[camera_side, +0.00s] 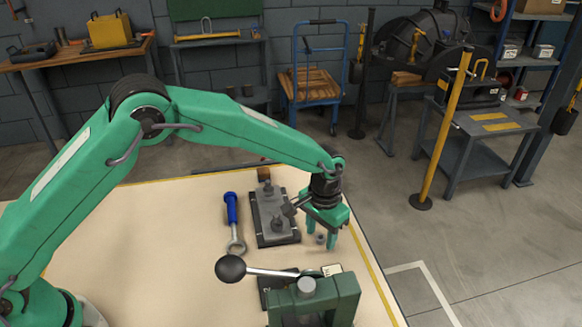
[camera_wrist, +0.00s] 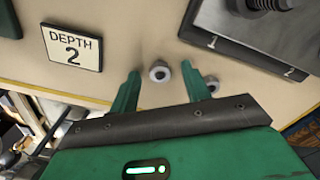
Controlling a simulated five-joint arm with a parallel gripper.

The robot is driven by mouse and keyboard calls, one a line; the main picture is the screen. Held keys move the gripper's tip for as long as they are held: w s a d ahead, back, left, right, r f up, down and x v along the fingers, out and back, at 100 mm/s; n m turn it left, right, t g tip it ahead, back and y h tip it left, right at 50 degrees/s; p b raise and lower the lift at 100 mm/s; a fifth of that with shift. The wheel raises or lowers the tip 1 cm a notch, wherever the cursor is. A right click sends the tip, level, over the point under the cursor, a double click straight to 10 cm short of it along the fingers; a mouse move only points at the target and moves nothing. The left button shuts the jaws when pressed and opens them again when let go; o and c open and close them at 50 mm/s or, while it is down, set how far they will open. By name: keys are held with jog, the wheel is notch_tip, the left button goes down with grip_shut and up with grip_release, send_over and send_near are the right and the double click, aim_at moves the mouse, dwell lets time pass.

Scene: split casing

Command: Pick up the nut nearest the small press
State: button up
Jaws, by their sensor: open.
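Two small grey nuts lie on the tabletop in the wrist view. One nut (camera_wrist: 159,71) shows between my fingertips, nearer the "DEPTH 2" plate. The other nut (camera_wrist: 211,84) is to its right, just outside the right finger. A small nut (camera_side: 320,239) also shows between my fingers in the side view; I cannot tell which of the two it is. My gripper (camera_side: 320,245) points down, open and empty, and its fingers also show in the wrist view (camera_wrist: 160,78). The small green press (camera_side: 330,300) with a black-ball lever stands in front of it.
A grey casing plate (camera_side: 264,218) lies left of my gripper, also at the top right of the wrist view (camera_wrist: 235,28). The "DEPTH 2" plate (camera_wrist: 73,47) is near the press. A blue-handled wrench (camera_side: 232,215) lies further left. The table's yellow-striped edge is close on the right.

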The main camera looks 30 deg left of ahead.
aim_at(321, 241)
dwell(0.4)
grip_shut()
jog(key=shift+r, duration=0.15)
jog(key=shift+r, duration=0.65)
jog(key=r, duration=0.3)
jog(key=shift+s+d, duration=0.3)
jog(key=shift+s, duration=0.1)
jog(key=s+d+r, duration=0.5)
jog(key=s+r, duration=0.1)
jog(key=s, duration=0.3)
jog(key=shift+s+d+r, duration=0.15)
jog(key=shift+r, duration=0.05)
